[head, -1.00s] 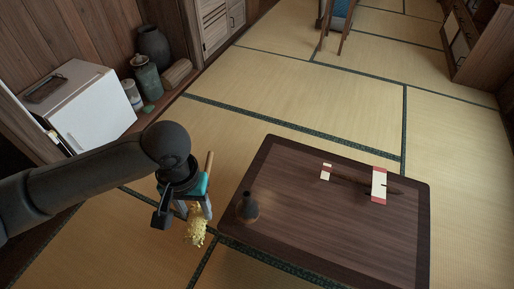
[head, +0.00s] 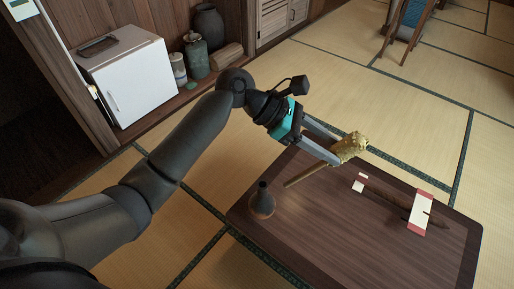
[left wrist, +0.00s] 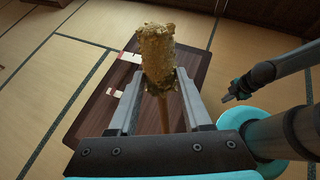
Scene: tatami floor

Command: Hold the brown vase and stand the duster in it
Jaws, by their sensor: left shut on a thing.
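The brown vase (head: 262,203) is small and dark, with a narrow neck, and stands upright near the left edge of the low table. My left gripper (head: 332,157) is shut on the duster (head: 350,146), just below its fluffy yellow head. The wooden handle slants down to the left, its free end above the table and right of the vase, apart from it. In the left wrist view the duster head (left wrist: 157,55) rises between the fingers. I cannot make out the vase there. What looks like my right gripper (left wrist: 232,96) shows at the right; its opening is unclear.
The dark low table (head: 330,235) carries a dark stick-like object with a white-and-red paper band (head: 420,212) on its right part. A white fridge (head: 125,75) and several jars stand along the back left wall. Tatami around the table is clear.

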